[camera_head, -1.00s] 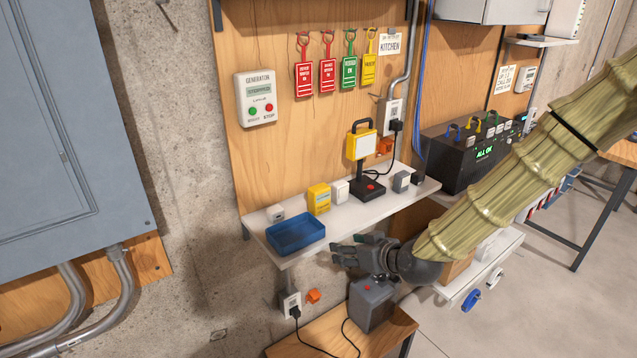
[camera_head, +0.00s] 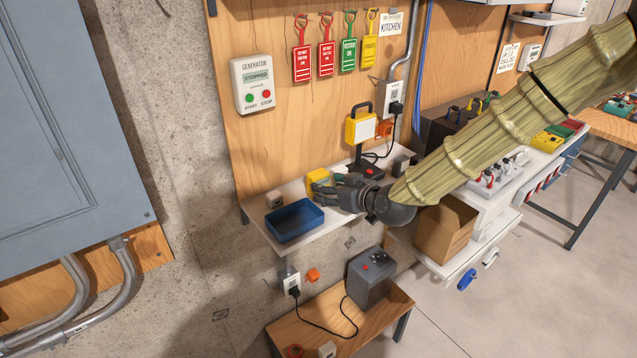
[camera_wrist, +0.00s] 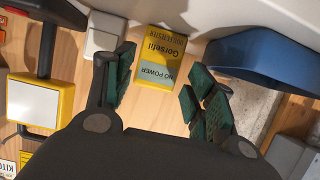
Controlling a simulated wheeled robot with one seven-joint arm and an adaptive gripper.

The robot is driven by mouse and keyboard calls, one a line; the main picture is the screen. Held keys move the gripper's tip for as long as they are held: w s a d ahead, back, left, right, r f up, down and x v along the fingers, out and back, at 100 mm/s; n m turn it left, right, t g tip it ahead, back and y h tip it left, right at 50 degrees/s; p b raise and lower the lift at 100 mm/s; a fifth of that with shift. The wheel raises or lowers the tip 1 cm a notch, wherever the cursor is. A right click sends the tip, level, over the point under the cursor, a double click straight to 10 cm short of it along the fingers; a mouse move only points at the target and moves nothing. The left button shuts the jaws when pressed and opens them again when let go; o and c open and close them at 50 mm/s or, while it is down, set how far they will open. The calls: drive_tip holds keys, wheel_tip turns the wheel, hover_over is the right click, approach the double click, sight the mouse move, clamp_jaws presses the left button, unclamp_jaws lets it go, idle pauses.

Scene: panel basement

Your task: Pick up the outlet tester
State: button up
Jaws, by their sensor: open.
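The outlet tester appears to be the small yellow box (camera_head: 317,178) on the white wall shelf, partly hidden by my gripper in the head view. In the wrist view the yellow box (camera_wrist: 161,46) shows dark upside-down lettering and a pale green display reading "NO POWER". My gripper (camera_head: 322,191) is open at the shelf. In the wrist view its fingers (camera_wrist: 160,75) stand apart on either side of the box's near end, with nothing held. I cannot tell whether they touch the box.
A blue tray (camera_head: 295,222) sits left of the box on the shelf (camera_head: 262,203). A small white block (camera_wrist: 103,34) is close beside one finger. A yellow work lamp (camera_head: 361,128) on a dark stand is to the right. The wooden back panel (camera_head: 270,150) rises behind.

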sight(322, 183)
drive_tip(key=shift+w+a+r+p, duration=0.1)
drive_tip(key=shift+w+a+p, duration=0.05)
drive_tip(key=shift+p, duration=0.2)
drive_tip(key=p+x, duration=0.2)
drive_tip(key=x, duration=0.1)
drive_tip(key=shift+w+a+r, duration=0.15)
drive_tip(key=shift+w, duration=0.15)
drive_tip(key=shift+w+a+f+p, duration=0.35)
drive_tip(key=shift+w, duration=0.15)
drive_tip(key=shift+c, duration=0.2)
drive_tip(key=c, duration=0.6)
